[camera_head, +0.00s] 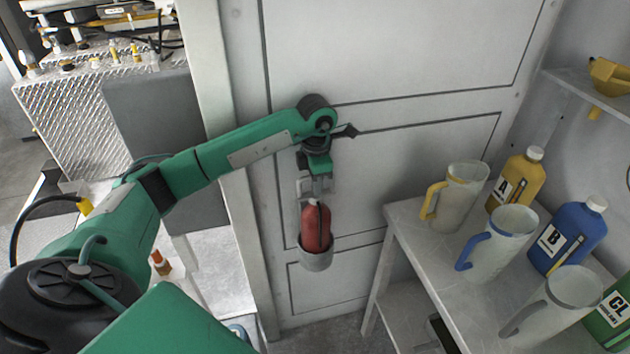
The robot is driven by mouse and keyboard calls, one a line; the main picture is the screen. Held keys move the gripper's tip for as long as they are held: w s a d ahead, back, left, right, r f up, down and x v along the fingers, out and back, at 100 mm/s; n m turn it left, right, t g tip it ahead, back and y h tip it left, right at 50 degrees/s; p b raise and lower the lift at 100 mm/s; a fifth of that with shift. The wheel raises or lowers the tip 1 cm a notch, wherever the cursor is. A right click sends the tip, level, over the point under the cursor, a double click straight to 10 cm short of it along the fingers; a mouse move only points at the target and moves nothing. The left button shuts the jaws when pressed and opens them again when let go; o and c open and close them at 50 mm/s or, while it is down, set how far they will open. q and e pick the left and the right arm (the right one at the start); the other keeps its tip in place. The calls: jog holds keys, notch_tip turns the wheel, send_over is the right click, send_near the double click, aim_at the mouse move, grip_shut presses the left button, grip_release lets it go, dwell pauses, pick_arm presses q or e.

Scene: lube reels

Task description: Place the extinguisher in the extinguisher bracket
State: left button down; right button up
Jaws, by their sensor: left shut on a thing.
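The red extinguisher (316,228) stands upright in the middle of the head view, in front of the white panelled wall. Its lower end is inside the grey cup-shaped extinguisher bracket (316,261), which hides its base. My left gripper (317,190) is directly above the extinguisher, pointing down, and is shut on its top. The fingertips are small here and the exact grip is hard to make out. My right gripper is not in view.
A grey bench (420,247) at the right holds clear jugs with yellow, blue and grey handles, and yellow (516,180), blue (567,236) and green bottles. A shelf (590,93) with a yellow funnel is above. Machinery with a diamond-plate side (75,112) is at the upper left.

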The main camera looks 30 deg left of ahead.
pick_arm(q)
jog(key=c, duration=1.8)
grip_release()
jog(key=shift+f, duration=0.15)
jog(key=shift+c, duration=0.2)
jog(key=o, duration=0.3)
jog(key=shift+a, duration=0.1)
jog(key=shift+o, duration=0.4)
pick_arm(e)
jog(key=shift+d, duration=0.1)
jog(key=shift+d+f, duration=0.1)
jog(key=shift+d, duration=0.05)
